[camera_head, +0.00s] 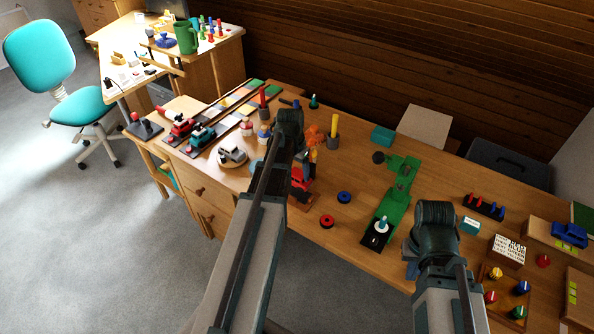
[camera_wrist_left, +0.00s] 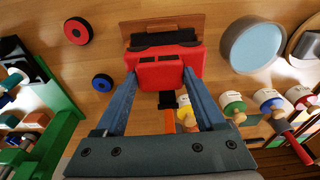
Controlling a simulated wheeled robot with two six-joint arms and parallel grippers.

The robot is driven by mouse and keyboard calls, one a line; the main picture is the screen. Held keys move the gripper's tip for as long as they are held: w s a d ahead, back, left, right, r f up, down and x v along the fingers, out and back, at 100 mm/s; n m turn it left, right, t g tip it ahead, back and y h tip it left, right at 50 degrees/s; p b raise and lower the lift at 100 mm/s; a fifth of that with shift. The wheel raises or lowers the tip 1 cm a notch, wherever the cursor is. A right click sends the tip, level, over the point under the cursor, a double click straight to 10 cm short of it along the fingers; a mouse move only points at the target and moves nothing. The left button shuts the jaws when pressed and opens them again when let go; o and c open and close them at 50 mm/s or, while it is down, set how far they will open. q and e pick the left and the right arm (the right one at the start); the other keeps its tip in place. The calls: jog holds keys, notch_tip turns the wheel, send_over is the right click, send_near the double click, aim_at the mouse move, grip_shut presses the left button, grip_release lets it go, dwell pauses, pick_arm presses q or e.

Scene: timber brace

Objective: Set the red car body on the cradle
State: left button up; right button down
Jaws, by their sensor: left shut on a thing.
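The red car body (camera_wrist_left: 165,64) is between the fingers of my left gripper (camera_wrist_left: 160,84), which is shut on it. In the head view the car body (camera_head: 304,182) shows partly behind my left arm. A brown wooden piece with a dark block on it (camera_wrist_left: 162,30), seemingly the cradle, lies at the car's far side in the wrist view. I cannot tell whether the car touches it. My right gripper (camera_head: 411,268) is low at the right of the head view, largely hidden by its own wrist, and its opening cannot be seen.
A red ring (camera_head: 327,222) and a blue ring (camera_head: 344,197) lie right of the car. A green stand (camera_head: 396,195) is further right. A round grey tray with a pale blue inside (camera_wrist_left: 252,45) and several small figures are nearby. Bare tabletop (camera_head: 350,165) shows between rings and stand.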

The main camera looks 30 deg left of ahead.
pick_arm(q)
jog(key=shift+f+b, duration=2.25)
jog(key=shift+f, duration=0.25)
jog(key=o, duration=1.4)
jog(key=shift+r, duration=0.15)
notch_tip(320, 180, up, 7)
jog(key=p, duration=0.7)
